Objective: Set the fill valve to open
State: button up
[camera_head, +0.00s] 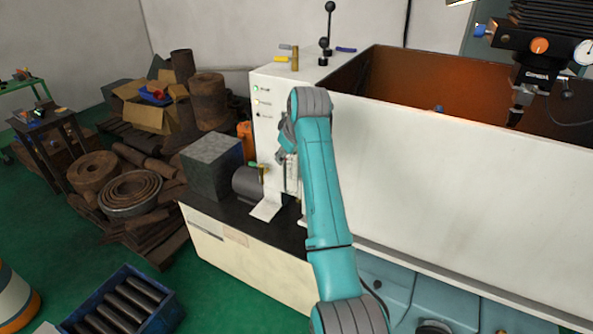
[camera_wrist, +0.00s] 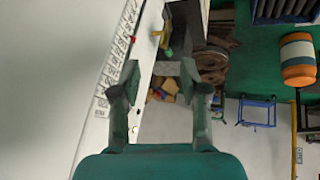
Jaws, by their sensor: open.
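My gripper (camera_wrist: 159,76) is open in the wrist view, with nothing between its fingers. In the head view it is partly hidden behind my teal arm, in front of the white machine's end panel. A small valve with a yellow and green handle (camera_head: 257,167) shows just left of the gripper, low on that panel. A yellow and green handle (camera_wrist: 160,42) also shows beyond the fingertips in the wrist view, apart from them. Another yellow lever (camera_head: 283,59) and a blue lever (camera_head: 345,50) are on top of the machine. I cannot read which one is labelled fill.
The white machine (camera_head: 440,150) has a tall side wall and an open brown tank. A grey block (camera_head: 212,164) and a dark cylinder (camera_head: 247,184) stand beside the panel. A black ball-topped lever (camera_head: 329,22) rises above.

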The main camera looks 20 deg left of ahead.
jog(key=shift+m, duration=0.3)
jog(key=shift+w+d+f, duration=0.1)
jog(key=shift+d+f, duration=0.3)
jog(key=shift+f, duration=0.5)
jog(key=shift+w+d+f, duration=0.1)
jog(key=shift+d+f, duration=0.25)
jog(key=shift+f, duration=0.6)
jog(key=shift+w+d+f, duration=0.1)
jog(key=shift+d+f, duration=0.3)
jog(key=shift+f, duration=0.5)
